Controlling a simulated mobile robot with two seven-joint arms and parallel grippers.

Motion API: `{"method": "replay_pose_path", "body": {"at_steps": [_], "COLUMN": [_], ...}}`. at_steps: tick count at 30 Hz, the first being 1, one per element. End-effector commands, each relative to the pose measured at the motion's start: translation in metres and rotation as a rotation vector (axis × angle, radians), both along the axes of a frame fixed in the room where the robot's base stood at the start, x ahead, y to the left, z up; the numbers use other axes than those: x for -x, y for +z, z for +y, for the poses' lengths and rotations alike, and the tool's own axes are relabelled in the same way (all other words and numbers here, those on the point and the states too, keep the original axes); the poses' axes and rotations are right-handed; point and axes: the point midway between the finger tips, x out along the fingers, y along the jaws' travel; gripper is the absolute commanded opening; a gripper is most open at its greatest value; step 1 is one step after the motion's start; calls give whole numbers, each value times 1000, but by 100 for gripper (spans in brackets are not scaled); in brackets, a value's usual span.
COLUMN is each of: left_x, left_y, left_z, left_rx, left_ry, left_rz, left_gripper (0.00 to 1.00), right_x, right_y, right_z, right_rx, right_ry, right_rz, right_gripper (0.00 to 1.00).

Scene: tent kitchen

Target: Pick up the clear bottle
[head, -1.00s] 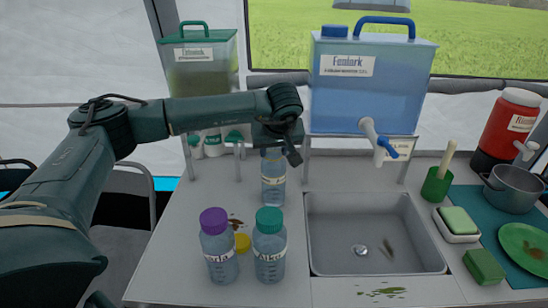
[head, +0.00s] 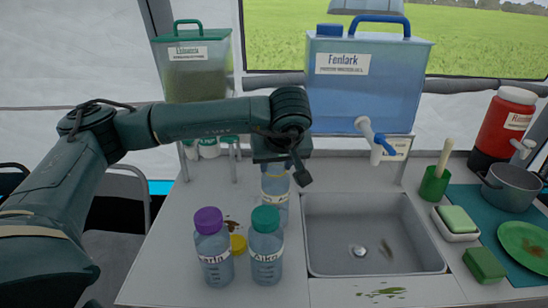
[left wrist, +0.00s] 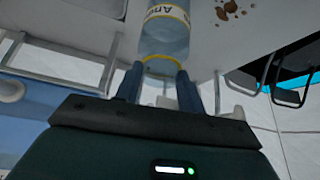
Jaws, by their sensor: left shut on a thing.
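The clear bottle (head: 275,185) with a pale label stands upright behind two other bottles, its lower part partly hidden by the teal-capped one. My left gripper (head: 281,160) is over its top, shut on it from above. In the left wrist view the two fingers (left wrist: 156,88) sit either side of the bottle's upper end, and the bottle (left wrist: 166,40) with its yellow-edged label extends away from them. I cannot tell whether its base touches the counter. My right gripper is not in view.
A purple-capped bottle (head: 213,250) and a teal-capped bottle (head: 265,248) stand close in front, with a yellow lid (head: 238,244) between them. The sink (head: 372,235) is to the right. A blue water tank (head: 365,85) and a green-lidded tank (head: 195,75) stand behind.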

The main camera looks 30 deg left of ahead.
Motion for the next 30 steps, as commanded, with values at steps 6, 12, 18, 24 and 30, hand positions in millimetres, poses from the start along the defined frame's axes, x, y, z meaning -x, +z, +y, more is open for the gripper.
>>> {"method": "replay_pose_path", "body": {"at_steps": [6, 12, 18, 24, 30], "left_x": [-2, -2, -2, -2, -2], "left_y": [27, 54, 80, 103, 120], "left_z": [1, 0, 1, 1, 1], "left_rx": [1, 1, 1, 2, 1], "left_ry": [2, 0, 1, 1, 1], "left_rz": [-5, -6, -5, -4, -3], "left_gripper": [0, 0, 0, 0, 0], "right_x": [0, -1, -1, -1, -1], "right_y": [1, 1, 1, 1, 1], "right_z": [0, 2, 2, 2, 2], "right_rx": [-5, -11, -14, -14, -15], "right_ry": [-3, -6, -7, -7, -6], "right_rz": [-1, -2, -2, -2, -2], "right_gripper": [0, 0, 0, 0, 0]}}
